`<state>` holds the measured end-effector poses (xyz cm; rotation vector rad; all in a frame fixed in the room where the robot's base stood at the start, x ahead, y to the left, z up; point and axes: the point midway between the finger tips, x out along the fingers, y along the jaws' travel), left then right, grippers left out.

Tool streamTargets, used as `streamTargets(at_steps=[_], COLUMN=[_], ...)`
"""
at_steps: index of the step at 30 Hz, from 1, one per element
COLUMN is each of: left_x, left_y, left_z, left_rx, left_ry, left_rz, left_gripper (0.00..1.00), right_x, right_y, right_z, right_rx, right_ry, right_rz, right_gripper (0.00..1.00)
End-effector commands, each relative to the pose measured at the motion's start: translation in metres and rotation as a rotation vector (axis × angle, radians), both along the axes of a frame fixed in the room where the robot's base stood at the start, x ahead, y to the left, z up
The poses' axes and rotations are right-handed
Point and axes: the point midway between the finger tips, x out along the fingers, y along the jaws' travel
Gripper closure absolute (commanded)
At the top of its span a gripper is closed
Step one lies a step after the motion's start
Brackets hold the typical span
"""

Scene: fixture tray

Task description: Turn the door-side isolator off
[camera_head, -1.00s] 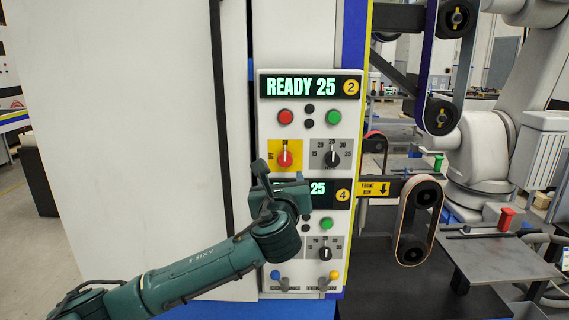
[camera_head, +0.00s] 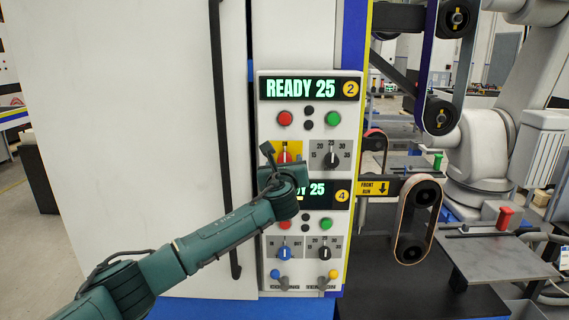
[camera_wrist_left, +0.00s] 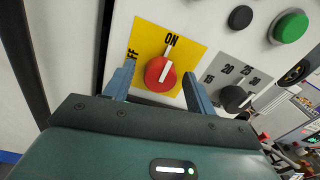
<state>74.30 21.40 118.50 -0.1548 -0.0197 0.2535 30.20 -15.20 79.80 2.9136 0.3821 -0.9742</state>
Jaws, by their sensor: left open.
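The isolator is a red rotary knob (camera_wrist_left: 160,74) on a yellow plate (camera_wrist_left: 193,53) in the left wrist view. Its white pointer is turned to ON; a partly hidden OFF label is at the plate's left. My right gripper is not in view.
A grey selector (camera_head: 331,159) is close to the right of the isolator. Red (camera_head: 285,118) and green (camera_head: 333,118) buttons are above. The lower unit has a blue selector (camera_head: 285,253). A tall white door (camera_head: 130,120) with a dark vertical handle is left of the panel.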

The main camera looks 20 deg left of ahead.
Motion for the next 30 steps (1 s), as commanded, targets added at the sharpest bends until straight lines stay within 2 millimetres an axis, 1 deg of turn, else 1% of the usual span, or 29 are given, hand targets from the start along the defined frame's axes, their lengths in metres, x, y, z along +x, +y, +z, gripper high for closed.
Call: streamTargets(at_steps=[4, 20, 26, 30], left_x=[-0.0001, -0.0003, -0.0003, -0.0003], left_y=[0.0, 0.0003, 0.0001, 0.0002], left_z=[0.0001, 0.0001, -0.0002, -0.0003], left_rx=[0.0, -0.001, -0.012, -0.05], left_ry=[0.0, 0.0, -0.003, -0.014], left_rz=[0.0, 0.001, 0.001, 0.001], left_gripper=[0.45, 0.88, 0.89, 0.89], right_x=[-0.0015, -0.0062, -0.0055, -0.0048], right_y=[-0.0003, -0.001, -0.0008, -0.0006], right_z=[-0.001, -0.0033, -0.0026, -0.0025], right_rx=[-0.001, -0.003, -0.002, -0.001], right_ry=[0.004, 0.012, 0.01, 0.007], right_rz=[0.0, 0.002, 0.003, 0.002], right_gripper=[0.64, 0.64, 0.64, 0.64])
